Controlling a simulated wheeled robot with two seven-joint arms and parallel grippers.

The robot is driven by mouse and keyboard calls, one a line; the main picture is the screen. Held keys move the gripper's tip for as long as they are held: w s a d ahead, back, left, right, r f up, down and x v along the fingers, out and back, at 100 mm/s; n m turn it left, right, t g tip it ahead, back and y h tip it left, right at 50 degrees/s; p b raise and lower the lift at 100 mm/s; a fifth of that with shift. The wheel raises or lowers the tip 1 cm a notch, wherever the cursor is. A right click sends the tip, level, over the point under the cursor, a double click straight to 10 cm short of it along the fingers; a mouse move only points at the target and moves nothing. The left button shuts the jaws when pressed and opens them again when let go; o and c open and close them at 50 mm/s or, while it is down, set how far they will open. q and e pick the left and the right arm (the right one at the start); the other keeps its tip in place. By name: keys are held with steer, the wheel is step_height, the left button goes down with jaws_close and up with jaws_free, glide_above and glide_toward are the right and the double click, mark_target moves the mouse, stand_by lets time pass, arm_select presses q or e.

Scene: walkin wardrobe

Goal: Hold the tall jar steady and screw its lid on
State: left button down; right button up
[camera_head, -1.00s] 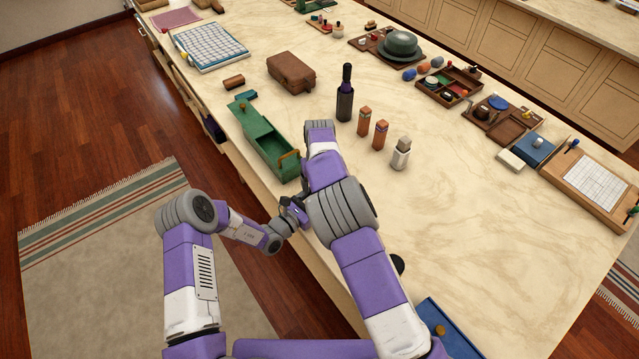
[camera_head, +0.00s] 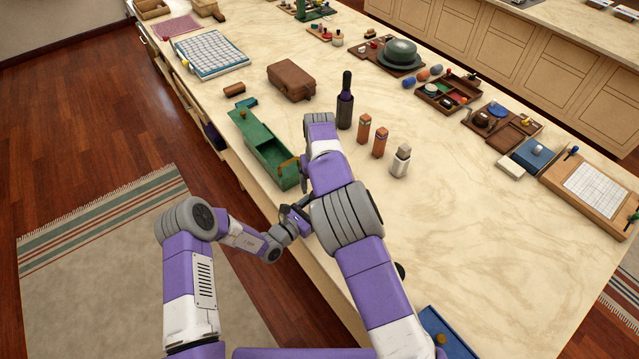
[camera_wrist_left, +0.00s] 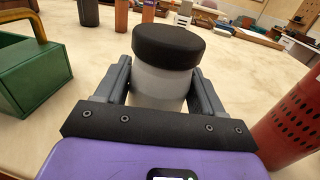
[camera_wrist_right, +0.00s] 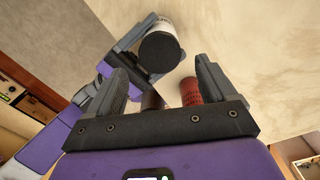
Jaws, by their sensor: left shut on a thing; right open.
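The tall jar (camera_wrist_left: 160,88), pale and frosted, stands upright between the fingers of my left gripper (camera_wrist_left: 163,80), which is shut on it. The black lid (camera_wrist_left: 168,45) sits on top of the jar; whether it is threaded on cannot be told. In the right wrist view the lid (camera_wrist_right: 162,54) faces me, with the white jar (camera_wrist_right: 158,25) behind it. My right gripper (camera_wrist_right: 163,72) is open and empty, with the lid just beyond its fingertips and apart from them. In the head view my right arm hides the jar and right gripper.
A green open box (camera_head: 277,160) stands left of my right arm; a red perforated cylinder (camera_wrist_left: 292,120) stands close right of the jar in the left wrist view. A dark bottle (camera_head: 345,102), two brown shakers (camera_head: 380,142) and a white-grey bottle (camera_head: 400,162) stand beyond. The counter's right middle is clear.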

steer(key=n, duration=0.5)
steer(key=shift+r, duration=0.1)
steer(key=n, duration=0.5)
steer(key=shift+r+n, duration=0.2)
steer(key=shift+n, duration=0.1)
steer(key=n, duration=0.3)
steer(key=shift+s+r+n, duration=0.1)
steer(key=shift+n, duration=0.3)
steer(key=n, duration=0.5)
steer(key=shift+r+n, duration=0.2)
steer(key=shift+n, duration=0.1)
steer(key=n, duration=0.5)
steer(key=shift+r+n, duration=0.25)
steer(key=shift+n, duration=0.05)
steer(key=n, duration=0.3)
steer(key=shift+r+n, duration=0.2)
steer(key=shift+n, duration=0.2)
steer(key=n, duration=0.5)
steer(key=shift+r+n, duration=0.25)
steer(key=shift+n, duration=0.05)
steer(key=n, duration=0.5)
steer(key=shift+r, duration=0.25)
